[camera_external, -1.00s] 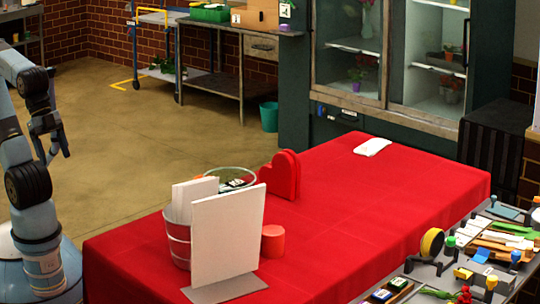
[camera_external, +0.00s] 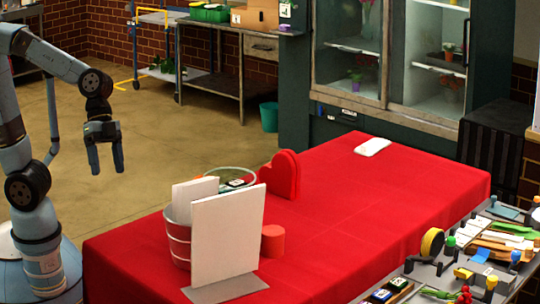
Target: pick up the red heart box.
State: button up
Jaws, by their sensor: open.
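The red heart box (camera_external: 283,174) stands upright on the red-covered table (camera_external: 345,235), near its far left part. Its lower left side is partly hidden by a round clear-rimmed container. My gripper (camera_external: 107,172) hangs open and empty with its fingers pointing down, left of the table. It is well apart from the heart box.
Near the box stand a metal bucket (camera_external: 179,248), a white upright board (camera_external: 226,240), a red cylinder (camera_external: 273,241) and the round container (camera_external: 243,180). A white folded item (camera_external: 373,147) lies at the back. The table's right part is clear. A tool-covered bench (camera_external: 440,285) is at lower right.

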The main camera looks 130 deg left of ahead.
jog(key=w+a+f+n+t+h, duration=0.1)
jog(key=w+a, duration=0.3)
jog(key=a, duration=0.2)
jog(key=w+a+t, duration=0.1)
jog(key=w+a, duration=0.2)
jog(key=a, duration=0.3)
jog(key=m+t+y, duration=0.2)
jog(key=t+y, duration=0.1)
jog(key=t, duration=0.8)
send_near(281, 152)
jog(key=w, duration=0.6)
jog(key=w+a, duration=0.1)
jog(key=w, duration=0.2)
jog(key=shift+f, duration=0.25)
jog(key=shift+c, duration=0.3)
jog(key=shift+s, duration=0.1)
grip_shut()
